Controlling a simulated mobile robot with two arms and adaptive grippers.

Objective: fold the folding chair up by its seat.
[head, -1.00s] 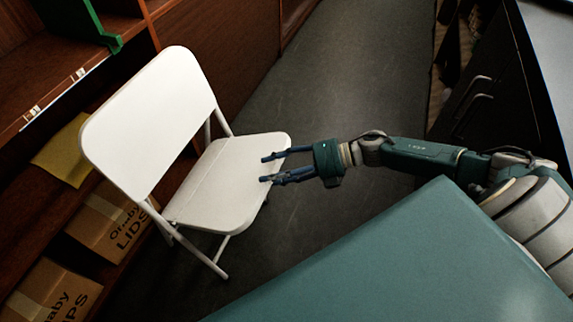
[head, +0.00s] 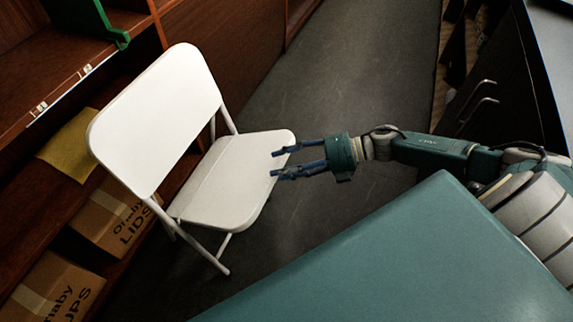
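The white folding chair (head: 160,120) stands unfolded on the dark floor, left of centre in the head view. Its seat (head: 232,178) is down and roughly level, and its backrest is upright on the left. My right gripper (head: 275,164) comes in from the right with its two blue fingers apart. Its fingertips are at the seat's right front edge, one toward the far side and one nearer. My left gripper is not in view.
Wooden shelving (head: 60,75) with cardboard boxes (head: 110,218) stands close behind the chair on the left. A dark cabinet (head: 500,85) with handles is at the upper right. Open floor (head: 340,80) runs between them.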

